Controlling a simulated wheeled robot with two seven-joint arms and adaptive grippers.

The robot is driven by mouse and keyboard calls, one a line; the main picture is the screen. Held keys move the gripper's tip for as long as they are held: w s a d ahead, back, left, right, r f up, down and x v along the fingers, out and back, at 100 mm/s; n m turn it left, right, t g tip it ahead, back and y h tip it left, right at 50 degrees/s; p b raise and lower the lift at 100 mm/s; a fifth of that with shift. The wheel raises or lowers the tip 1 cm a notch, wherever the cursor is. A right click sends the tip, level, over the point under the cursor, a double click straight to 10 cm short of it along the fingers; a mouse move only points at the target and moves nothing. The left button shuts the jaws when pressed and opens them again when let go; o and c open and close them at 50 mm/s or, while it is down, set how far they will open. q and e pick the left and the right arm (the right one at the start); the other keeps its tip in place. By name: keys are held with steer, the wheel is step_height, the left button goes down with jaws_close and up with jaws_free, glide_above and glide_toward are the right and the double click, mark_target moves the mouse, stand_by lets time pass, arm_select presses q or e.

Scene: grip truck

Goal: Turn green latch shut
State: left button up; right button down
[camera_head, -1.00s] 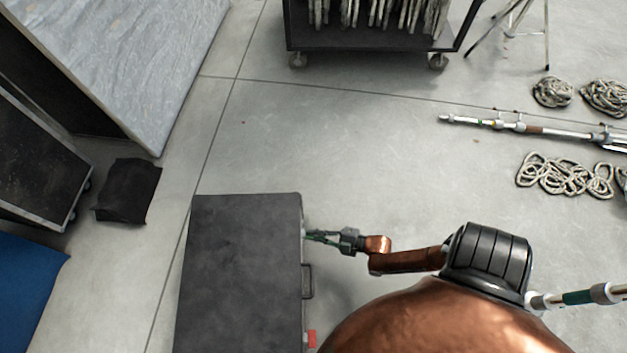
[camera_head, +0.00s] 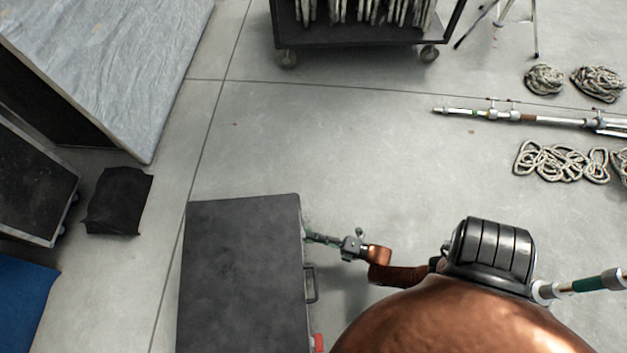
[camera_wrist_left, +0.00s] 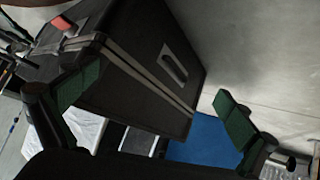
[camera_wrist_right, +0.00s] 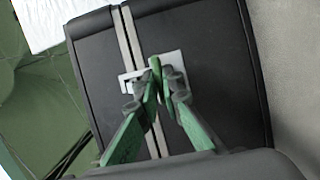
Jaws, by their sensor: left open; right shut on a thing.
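A dark case (camera_head: 240,270) stands on the floor in the head view. The green latch (camera_wrist_right: 155,66) is a small green tab on a pale plate beside the metal seam of the case in the right wrist view. My right gripper (camera_wrist_right: 157,84) is shut on the green latch, one finger on each side of it. In the head view my right gripper (camera_head: 309,236) is at the case's right side, and the latch cannot be made out there. My left gripper (camera_wrist_left: 157,86) is open and empty, with the case visible beyond its fingers; it is not in the head view.
A red latch (camera_head: 319,342) and a dark handle (camera_head: 311,284) are on the same side of the case. A cart (camera_head: 365,33) stands at the back. A black cloth-like bundle (camera_head: 119,201) lies left of the case. Coiled ropes (camera_head: 565,161) lie right; the middle floor is clear.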

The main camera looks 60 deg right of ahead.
steer(key=shift+s+a+f, duration=0.15)
steer(key=shift+a, duration=0.15)
steer(key=c, duration=2.1)
jaws_free()
steer(key=shift+d, duration=0.15)
steer(key=shift+d, duration=0.1)
steer(key=s, duration=0.4)
steer(key=s+d, duration=0.1)
steer(key=s, duration=0.2)
steer(key=s+d, duration=0.1)
steer(key=s, duration=0.3)
steer(key=shift+s, duration=0.35)
